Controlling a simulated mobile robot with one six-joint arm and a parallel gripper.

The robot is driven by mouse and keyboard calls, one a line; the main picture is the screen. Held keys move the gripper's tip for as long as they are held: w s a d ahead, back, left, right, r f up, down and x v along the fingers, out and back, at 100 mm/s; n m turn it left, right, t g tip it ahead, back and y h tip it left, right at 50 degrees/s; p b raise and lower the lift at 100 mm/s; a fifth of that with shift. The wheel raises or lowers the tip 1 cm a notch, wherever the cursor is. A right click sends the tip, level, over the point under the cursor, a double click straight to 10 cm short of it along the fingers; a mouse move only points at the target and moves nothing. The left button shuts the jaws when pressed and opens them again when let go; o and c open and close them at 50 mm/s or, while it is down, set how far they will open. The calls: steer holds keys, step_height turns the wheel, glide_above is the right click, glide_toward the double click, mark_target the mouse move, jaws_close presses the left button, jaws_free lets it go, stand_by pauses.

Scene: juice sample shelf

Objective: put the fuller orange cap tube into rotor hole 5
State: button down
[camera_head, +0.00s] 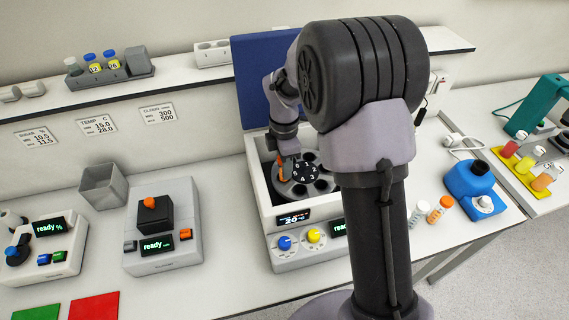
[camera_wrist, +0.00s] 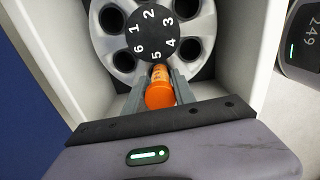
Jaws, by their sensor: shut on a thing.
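The orange cap tube (camera_wrist: 160,94) is between the two fingers of my gripper (camera_wrist: 160,88), seen cap-first in the wrist view. Its lower end points at the rotor (camera_wrist: 206,20), beside the number 5. Hole 5 is hidden behind the tube, so I cannot tell how far the tube is in. In the head view my gripper (camera_head: 287,160) is down inside the open centrifuge (camera_head: 258,190), at the left side of the rotor (camera_head: 300,189). Holes near 1, 3, 4 and 6 look dark and empty.
Another orange-capped tube (camera_head: 440,208) and a white-capped tube (camera_head: 420,212) stand on the bench right of my arm. The blue lid (camera_head: 262,85) stands open behind the centrifuge. A blue device (camera_head: 480,188) is at right. The centrifuge wall (camera_wrist: 247,70) is close beside my gripper.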

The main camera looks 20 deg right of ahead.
steer(key=shift+s+f+b, duration=0.1)
steer(key=shift+f+b, duration=0.5)
steer(key=shift+f, duration=0.55)
steer(key=c, duration=0.9)
jaws_free()
steer(key=shift+f, duration=0.1)
steer(key=shift+c, duration=0.2)
steer(key=shift+s+f, duration=0.1)
step_height(320, 180, up, 18)
steer(key=p, duration=0.5)
steer(key=s+a+f+m+t+y+b, duration=0.1)
steer(key=s+a+f+m+t+b, duration=0.1)
steer(key=s+m+b, duration=0.5)
steer(key=s+a+f+m+t+y+b, duration=0.1)
steer(key=s+m+b, duration=0.6)
steer(key=s+m, duration=0.9)
step_height(320, 180, down, 4)
steer(key=s+a+t, duration=0.1)
steer(key=t, duration=0.1)
steer(key=shift+s+r+t, duration=0.25)
steer(key=shift+s+t, duration=0.15)
